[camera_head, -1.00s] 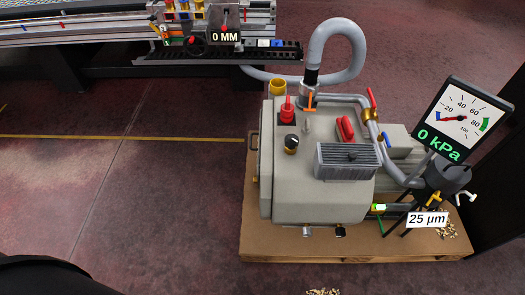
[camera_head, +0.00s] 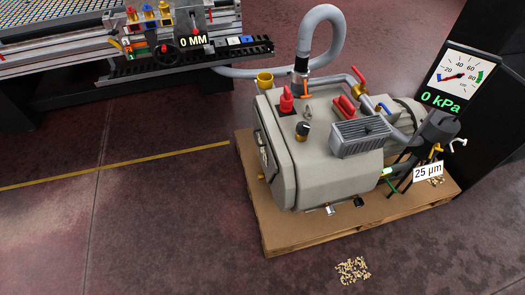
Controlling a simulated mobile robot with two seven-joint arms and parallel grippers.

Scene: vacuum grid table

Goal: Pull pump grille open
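The grey pump (camera_head: 325,175) stands on a flat brown pallet right of centre. A ribbed grey grille-like box (camera_head: 360,134) sits on its upper front right; I see no gap around it. The pump's left side panel (camera_head: 276,165) shows at a steep angle with a dark handle-like part on it. I cannot tell for sure which of these is the pump grille. Neither of my grippers is in view.
The pallet (camera_head: 285,235) edges stick out around the pump. A grey hose (camera_head: 320,15) arches above it. A gauge display reading 0 kPa (camera_head: 455,78) stands at right. The grid table (camera_head: 60,50) is upper left. Floor at left and front is clear except wood bits (camera_head: 352,270).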

